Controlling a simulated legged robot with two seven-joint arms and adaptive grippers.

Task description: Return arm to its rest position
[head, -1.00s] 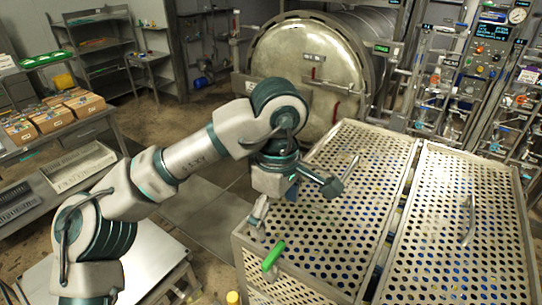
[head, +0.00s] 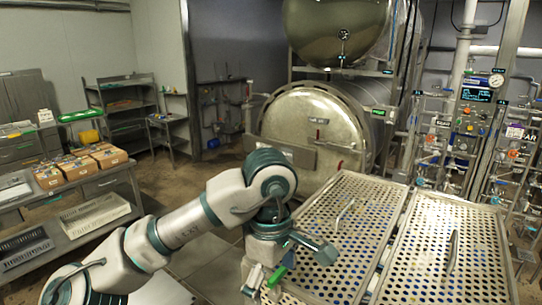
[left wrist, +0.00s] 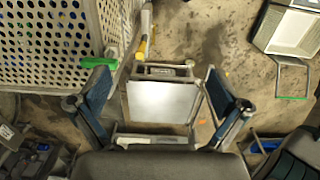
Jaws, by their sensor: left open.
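My left arm comes in from the left in the head view, grey and teal. Its gripper (head: 290,258) hangs near the left front corner of the left perforated crate (head: 330,265). In the left wrist view the gripper (left wrist: 158,100) has its two blue-lined fingers spread wide with nothing between them. Beyond the fingers a small metal stand with a pale top (left wrist: 160,103) shows above the floor. A green handle (head: 276,276) lies just beside the gripper; it also shows in the wrist view (left wrist: 111,52) outside the left finger. My right gripper is not in view.
A second perforated crate (head: 450,262) stands at the right. Behind are the round autoclave door (head: 300,120) and a panel of pipes and valves (head: 470,135). A table with cardboard boxes (head: 85,165) and trays is at the left. Open floor lies between table and autoclave.

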